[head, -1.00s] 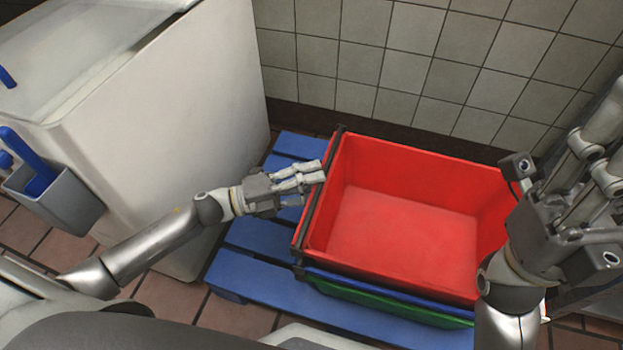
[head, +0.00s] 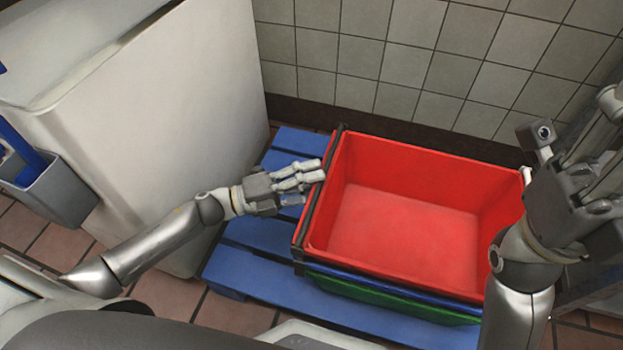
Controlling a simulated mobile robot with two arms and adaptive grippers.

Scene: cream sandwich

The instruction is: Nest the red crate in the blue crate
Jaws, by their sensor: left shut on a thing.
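The red crate (head: 400,225) is open-topped and empty, with a dark bar along its left rim. It sits upright, low inside or on the blue crate (head: 400,292), of which only a thin strip shows below the red front wall. How deep it sits is hidden. My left gripper (head: 318,178) is shut on the red crate's left rim. My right gripper (head: 590,160) is raised in front of the crate's right end and covers part of it. Its fingers run to the picture's edge, and I see nothing in them.
A green crate (head: 400,302) shows beneath the blue one, all on a blue pallet (head: 265,272). A tiled wall (head: 420,60) stands close behind. A white cabinet (head: 180,130) with a grey holder (head: 55,190) is at the left.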

